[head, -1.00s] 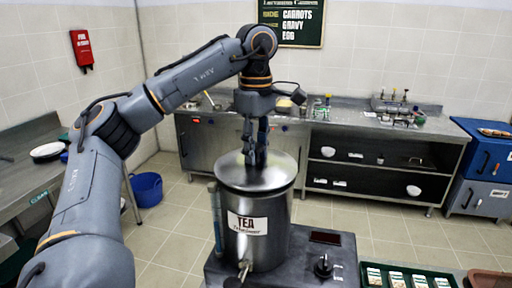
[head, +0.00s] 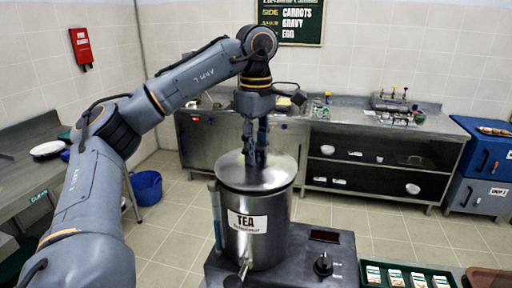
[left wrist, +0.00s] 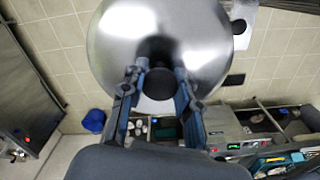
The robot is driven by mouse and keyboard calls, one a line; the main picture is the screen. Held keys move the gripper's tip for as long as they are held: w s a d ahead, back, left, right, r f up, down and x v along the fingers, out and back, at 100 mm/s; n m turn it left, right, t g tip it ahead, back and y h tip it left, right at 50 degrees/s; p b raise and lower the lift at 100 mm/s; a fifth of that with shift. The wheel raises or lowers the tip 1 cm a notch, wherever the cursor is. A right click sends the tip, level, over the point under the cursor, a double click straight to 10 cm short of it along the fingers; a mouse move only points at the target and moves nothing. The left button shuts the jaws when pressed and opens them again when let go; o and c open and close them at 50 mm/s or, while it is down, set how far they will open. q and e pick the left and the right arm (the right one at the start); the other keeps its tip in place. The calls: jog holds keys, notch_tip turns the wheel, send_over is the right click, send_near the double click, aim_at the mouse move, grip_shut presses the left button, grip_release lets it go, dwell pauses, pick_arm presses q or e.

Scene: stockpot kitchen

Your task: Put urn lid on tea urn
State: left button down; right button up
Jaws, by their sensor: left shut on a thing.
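The steel urn lid (head: 279,172) is a wide shiny disc at the top of the tea urn (head: 272,217), roughly level and lined up with its rim. I cannot tell whether it rests on the rim or hovers just above. My left gripper (head: 255,158) points down and is shut on the lid's knob. In the left wrist view the lid (left wrist: 205,35) fills the upper middle, and its black knob (left wrist: 157,84) sits between the fingers of my left gripper (left wrist: 158,76). The urn is hidden behind the lid there. My right gripper is not in view.
The urn stands on a dark counter (head: 300,262) with a knob. A green tray (head: 450,284) with small packets lies at the lower right. A steel counter (head: 345,114) runs along the back wall. A blue bucket (head: 147,187) stands on the floor at left.

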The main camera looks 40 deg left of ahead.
pick_arm(q)
jog(key=shift+f, duration=0.4)
dwell(0.6)
jog(key=c, duration=0.9)
grip_release()
notch_tip(320, 180, up, 12)
